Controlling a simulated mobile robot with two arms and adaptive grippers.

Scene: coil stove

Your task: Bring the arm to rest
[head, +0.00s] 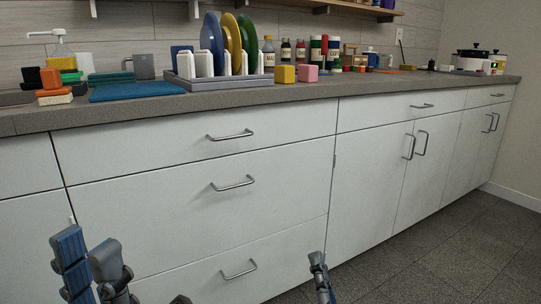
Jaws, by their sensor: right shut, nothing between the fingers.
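My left gripper (86,248) is at the bottom left, low in front of the white drawers. Its two fingers stand apart, with nothing seen between them. My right gripper (316,258) is at the bottom centre, pointing up, shut and empty. Both grippers are below the counter top, and neither appears to hold or touch anything. Most of both arms is outside the view.
The grey counter (300,93) runs above white cabinets with drawers and metal handles (233,184). A dish rack (225,84) with coloured plates, a blue mat (135,91), bottles and blocks stand on it. Dark floor (450,255) is open at the right.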

